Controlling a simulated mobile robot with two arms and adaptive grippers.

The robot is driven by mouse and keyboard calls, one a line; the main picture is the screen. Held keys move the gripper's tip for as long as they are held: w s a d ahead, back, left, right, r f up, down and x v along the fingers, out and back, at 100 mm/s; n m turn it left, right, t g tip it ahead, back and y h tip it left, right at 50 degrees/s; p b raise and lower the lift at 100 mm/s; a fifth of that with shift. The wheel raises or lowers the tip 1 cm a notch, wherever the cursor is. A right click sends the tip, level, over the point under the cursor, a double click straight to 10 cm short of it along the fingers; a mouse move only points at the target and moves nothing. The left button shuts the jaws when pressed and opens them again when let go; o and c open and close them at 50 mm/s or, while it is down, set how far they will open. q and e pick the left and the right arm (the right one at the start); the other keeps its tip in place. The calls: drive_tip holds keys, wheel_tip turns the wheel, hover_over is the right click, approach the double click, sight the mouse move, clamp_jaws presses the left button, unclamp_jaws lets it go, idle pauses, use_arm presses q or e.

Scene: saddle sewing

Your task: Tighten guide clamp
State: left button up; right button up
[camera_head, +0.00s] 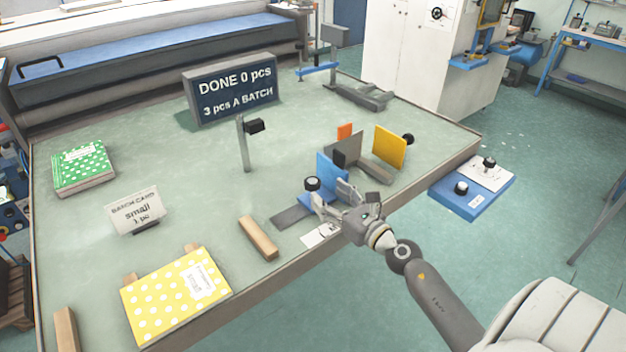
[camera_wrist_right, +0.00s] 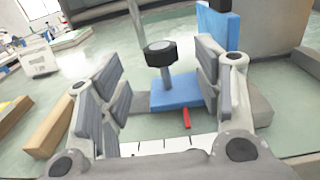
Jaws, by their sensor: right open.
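The guide clamp is a black round knob (camera_head: 312,183) on a grey stem, standing on a blue guide block (camera_head: 314,198) with an upright blue plate (camera_head: 332,172). In the right wrist view the knob (camera_wrist_right: 160,53) stands upright on the blue block (camera_wrist_right: 178,93), between and beyond my fingers. My right gripper (camera_head: 333,199) is open at the table's front edge, facing the knob. In the right wrist view its padded fingers (camera_wrist_right: 158,75) are spread either side of the knob, with visible gaps. A red pointer (camera_wrist_right: 187,118) sits over a white marked strip (camera_wrist_right: 165,147). My left gripper is not in view.
An orange-yellow plate (camera_head: 390,146) and a grey plate (camera_head: 347,150) stand right of the guide. A wooden block (camera_head: 258,237) and yellow dotted book (camera_head: 176,297) lie left. A post (camera_head: 243,147) rises behind. The table (camera_head: 200,180) is clear around the post.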

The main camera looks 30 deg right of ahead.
sight(318, 187)
drive_tip(key=w, duration=0.7)
drive_tip(key=shift+w+a+p, duration=0.15)
drive_tip(key=shift+a+p, duration=0.15)
drive_tip(key=shift+p, duration=0.1)
